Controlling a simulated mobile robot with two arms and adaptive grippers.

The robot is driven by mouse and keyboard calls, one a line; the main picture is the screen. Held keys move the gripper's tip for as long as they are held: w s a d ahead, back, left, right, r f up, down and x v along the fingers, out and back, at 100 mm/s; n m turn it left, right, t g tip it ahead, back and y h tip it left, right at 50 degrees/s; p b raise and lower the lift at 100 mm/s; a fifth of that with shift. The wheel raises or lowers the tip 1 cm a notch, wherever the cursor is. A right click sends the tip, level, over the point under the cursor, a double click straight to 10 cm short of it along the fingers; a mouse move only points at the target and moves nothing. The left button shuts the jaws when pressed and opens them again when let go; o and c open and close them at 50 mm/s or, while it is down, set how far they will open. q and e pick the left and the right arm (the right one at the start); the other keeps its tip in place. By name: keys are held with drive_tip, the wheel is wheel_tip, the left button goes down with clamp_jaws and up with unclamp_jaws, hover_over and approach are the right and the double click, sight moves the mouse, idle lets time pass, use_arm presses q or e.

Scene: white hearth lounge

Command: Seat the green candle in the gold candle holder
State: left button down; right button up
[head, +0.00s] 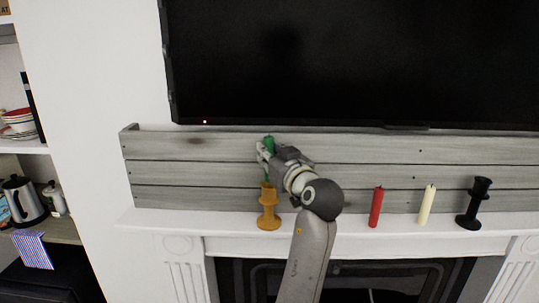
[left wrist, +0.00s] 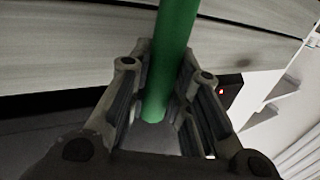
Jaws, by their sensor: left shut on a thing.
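The gold candle holder (head: 268,208) stands upright on the white mantel at the left. My left gripper (head: 267,151) is just above it, shut on the green candle (head: 269,143). In the head view only a short piece of the candle shows, and my fingers hide most of it. In the left wrist view the green candle (left wrist: 172,60) runs between both fingers of the left gripper (left wrist: 160,95). Its lower end seems close over the holder's cup, but I cannot tell whether they touch. My right gripper is not in view.
A red candle (head: 376,207), a cream candle (head: 427,206) and a black candle holder (head: 475,204) stand on the mantel (head: 350,222) to the right. Grey boards (head: 400,170) run behind them, under a large television (head: 350,60). Shelves with a kettle (head: 24,200) are at the far left.

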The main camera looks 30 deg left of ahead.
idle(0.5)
use_arm(q)
drive_tip(key=shift+f+b, duration=0.25)
drive_tip(key=shift+b, duration=0.1)
drive_tip(key=shift+f+b, duration=0.3)
drive_tip(key=shift+f, duration=0.2)
drive_tip(key=shift+f+b, duration=1.65)
drive_tip(key=c, duration=1.3)
unclamp_jaws()
drive_tip(key=shift+o, duration=0.2)
